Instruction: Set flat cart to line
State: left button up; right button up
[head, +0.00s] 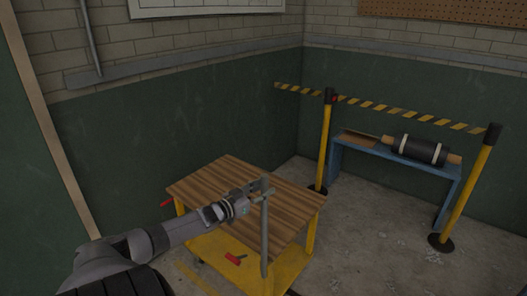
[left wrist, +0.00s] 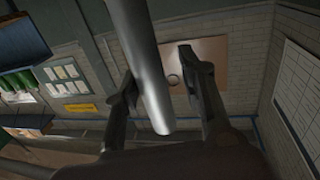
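The flat cart has a brown slatted wooden top (head: 225,185) and a yellow frame with a lower deck (head: 222,250). A grey upright bar (head: 264,235) stands at its near right side, apparently the cart's handle. My left gripper (head: 262,189) is at the bar's upper end, above the wooden top. In the left wrist view a grey metal tube (left wrist: 145,65) passes between the spread fingers of my left gripper (left wrist: 158,65). A gap shows on the tube's right side; firm contact is not visible. My right gripper is not in view. A faint yellowish line (head: 196,277) shows on the floor at the cart's near left.
A blue bench (head: 375,158) with a black roll (head: 420,150) stands at the back right, behind yellow posts (head: 325,145) and striped tape (head: 405,114). A red-handled item (head: 236,258) is on the lower deck. Concrete floor (head: 380,245) is open at right.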

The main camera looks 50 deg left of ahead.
pick_arm(q)
jog(key=shift+o, duration=0.3)
jog(key=shift+d, duration=0.15)
jog(key=s, duration=1.2)
jog(key=shift+d, duration=0.2)
